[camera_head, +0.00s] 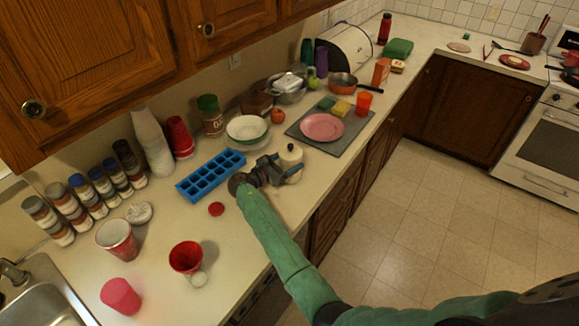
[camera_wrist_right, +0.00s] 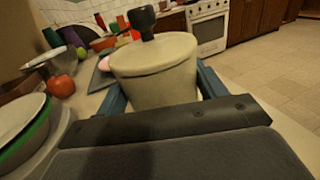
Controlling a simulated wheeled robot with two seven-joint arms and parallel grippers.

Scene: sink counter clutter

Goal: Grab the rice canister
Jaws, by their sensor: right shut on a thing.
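The rice canister (camera_head: 291,156) is a cream pot with a lid and a dark knob, standing on the counter just right of the blue ice tray in the head view. In the right wrist view the canister (camera_wrist_right: 160,75) fills the space between the fingers, with its black knob on top. My right gripper (camera_head: 284,172) reaches it from the left and is shut around its body, one blue finger on each side. The canister looks upright; whether its base touches the counter is hidden. My left gripper is not in view.
A blue ice tray (camera_head: 211,175) lies left of the gripper. White and green bowls (camera_head: 247,128) stand behind it. A grey mat (camera_head: 345,136) with a pink plate (camera_head: 322,127) lies to the right. The counter's front edge is close to the canister.

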